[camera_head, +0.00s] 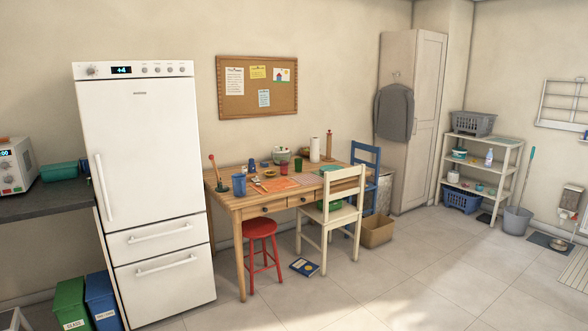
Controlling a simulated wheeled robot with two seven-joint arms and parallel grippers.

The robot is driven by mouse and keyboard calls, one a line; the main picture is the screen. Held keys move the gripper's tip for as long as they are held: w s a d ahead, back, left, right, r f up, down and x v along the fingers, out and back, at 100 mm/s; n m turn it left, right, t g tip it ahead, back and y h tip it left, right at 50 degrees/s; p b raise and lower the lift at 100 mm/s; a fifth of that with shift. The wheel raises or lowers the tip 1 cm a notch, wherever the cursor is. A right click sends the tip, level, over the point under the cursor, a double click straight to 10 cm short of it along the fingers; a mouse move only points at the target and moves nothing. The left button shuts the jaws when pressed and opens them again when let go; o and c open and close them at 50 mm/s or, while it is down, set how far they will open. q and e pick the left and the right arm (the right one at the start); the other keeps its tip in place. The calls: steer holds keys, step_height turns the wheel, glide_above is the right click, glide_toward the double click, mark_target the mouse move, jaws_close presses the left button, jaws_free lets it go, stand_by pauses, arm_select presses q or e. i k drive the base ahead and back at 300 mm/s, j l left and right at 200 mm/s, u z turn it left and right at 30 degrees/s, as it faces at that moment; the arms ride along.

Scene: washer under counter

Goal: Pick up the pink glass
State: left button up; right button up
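I cannot make out a clearly pink glass. Several small cups stand on the wooden table (240,205). A larger blue cup (239,185) stands at the left front, and a small blue cup (251,165) is farther back. The small items are too small to tell apart surely. Neither of my grippers is in view.
A white fridge (145,165) stands left of the table. A red stool (261,230) and a cream chair (342,200) stand in front of it. A blue book (304,267) and a cardboard box (377,234) are on the floor. The floor at the front right is clear.

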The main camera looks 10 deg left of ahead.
mark_target(284, 164)
steer(key=i+l, duration=0.1)
steer(key=i, duration=3.4)
steer(key=l+z, duration=0.05)
steer(key=l, duration=0.05)
